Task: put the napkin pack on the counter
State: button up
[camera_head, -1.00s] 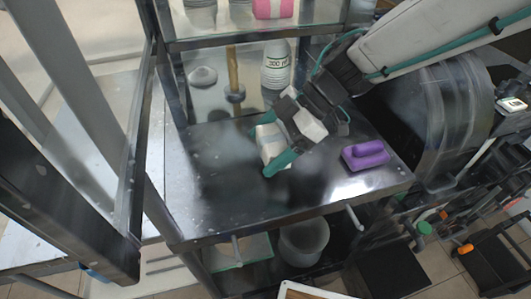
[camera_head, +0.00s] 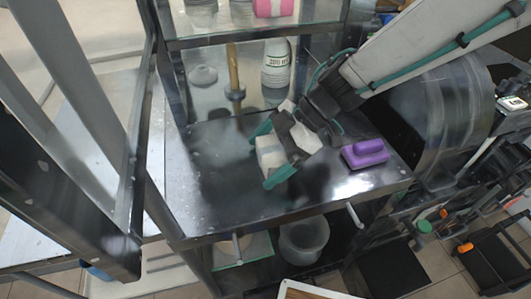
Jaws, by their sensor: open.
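A white, pale block, which looks like the napkin pack (camera_head: 268,152), lies on or just above the dark metal counter (camera_head: 220,205). I cannot tell for certain whether its underside touches the counter. My gripper (camera_head: 271,153) has green fingertips on either side of the pack and is open around it. The gripper body hides the right end of the pack. My arm reaches in from the upper right.
A white bottle (camera_head: 276,70) and a wooden-handled tool (camera_head: 233,75) stand behind. The counter's left and front are clear. A grey bucket (camera_head: 303,241) sits below.

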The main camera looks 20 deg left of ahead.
jog(key=v, duration=1.2)
jog(key=shift+r, duration=0.1)
